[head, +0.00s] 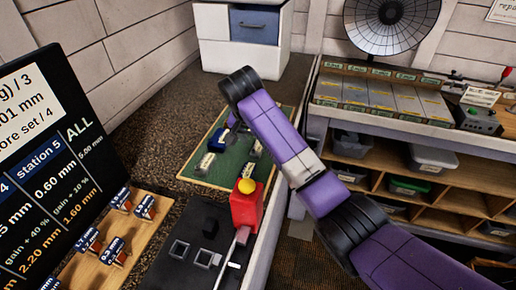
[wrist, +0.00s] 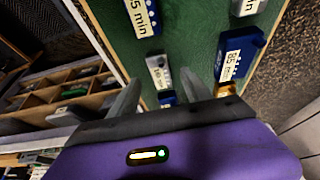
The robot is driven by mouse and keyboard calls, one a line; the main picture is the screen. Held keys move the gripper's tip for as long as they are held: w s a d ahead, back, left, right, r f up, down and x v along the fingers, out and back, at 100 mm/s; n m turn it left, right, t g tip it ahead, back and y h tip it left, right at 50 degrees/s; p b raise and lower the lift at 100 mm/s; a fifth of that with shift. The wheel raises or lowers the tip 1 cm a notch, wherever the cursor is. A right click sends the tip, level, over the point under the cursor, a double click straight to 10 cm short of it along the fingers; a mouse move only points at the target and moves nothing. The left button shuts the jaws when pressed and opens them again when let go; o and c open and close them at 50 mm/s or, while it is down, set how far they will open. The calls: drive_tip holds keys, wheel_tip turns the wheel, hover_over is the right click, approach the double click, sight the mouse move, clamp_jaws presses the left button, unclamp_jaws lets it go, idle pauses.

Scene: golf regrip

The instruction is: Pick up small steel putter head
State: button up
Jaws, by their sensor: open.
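A small grey, steel-looking putter head (wrist: 160,72) with a white label lies on the green mat (wrist: 190,40). In the wrist view it sits ahead of and between the fingertips of my gripper (wrist: 158,95). The fingers are apart and nothing is held between them. A second grey piece with a label (wrist: 247,7) lies at the top right of the wrist view, partly cut off. In the head view my gripper is over the mat (head: 228,175), its fingers largely hidden by my arm.
Blue labelled heads lie at the right (wrist: 236,56) and top left (wrist: 143,16) of the wrist view. A red block with a yellow top (head: 246,205) stands at the mat's near edge. Shelves with bins (head: 415,185) are right; a drawer unit (head: 240,35) stands behind.

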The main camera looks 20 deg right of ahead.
sight(258, 147)
drive_tip(key=shift+x, duration=1.8)
drive_tip(key=shift+w+d+r, duration=0.1)
drive_tip(key=shift+w+d, duration=0.05)
clamp_jaws()
